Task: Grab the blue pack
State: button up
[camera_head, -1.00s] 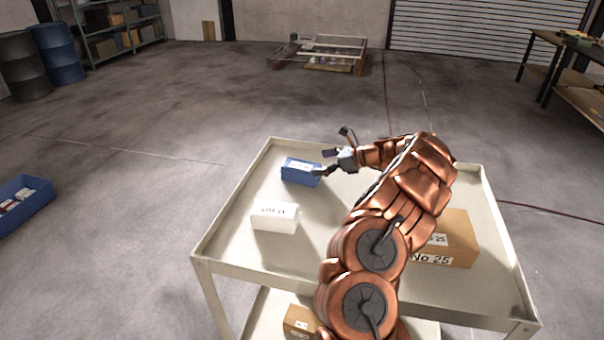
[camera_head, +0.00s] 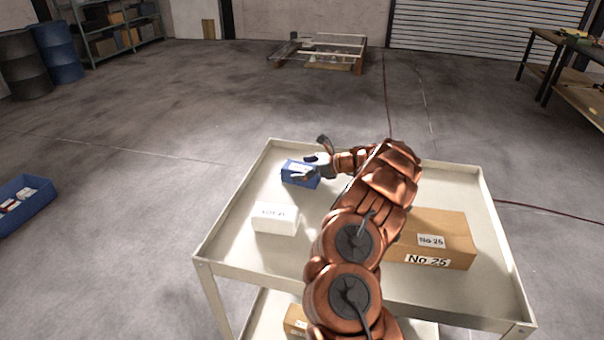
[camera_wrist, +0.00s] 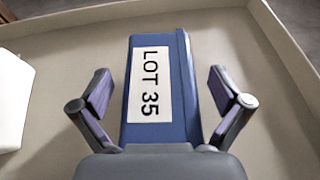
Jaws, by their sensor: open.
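The blue pack (camera_head: 296,173) lies on the cart's top tray near its far left side. In the wrist view the blue pack (camera_wrist: 183,75) has a white label reading "LOT 35". My gripper (camera_head: 310,167) is at the pack in the head view and partly covers it. In the wrist view my gripper (camera_wrist: 161,92) is open, with one finger on each side of the pack. Gaps show between both fingers and the pack. The pack's near end is hidden behind the gripper's body.
The cart tray (camera_head: 240,210) has a raised rim. A white box (camera_head: 275,218) stands nearer on the left, and it shows at the wrist view's left edge (camera_wrist: 12,100). A cardboard box (camera_head: 440,240) marked "No 25" stands right of my arm. A blue bin (camera_head: 28,205) is on the floor.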

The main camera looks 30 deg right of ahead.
jog(key=shift+s+f, duration=0.1)
jog(key=c, duration=1.6)
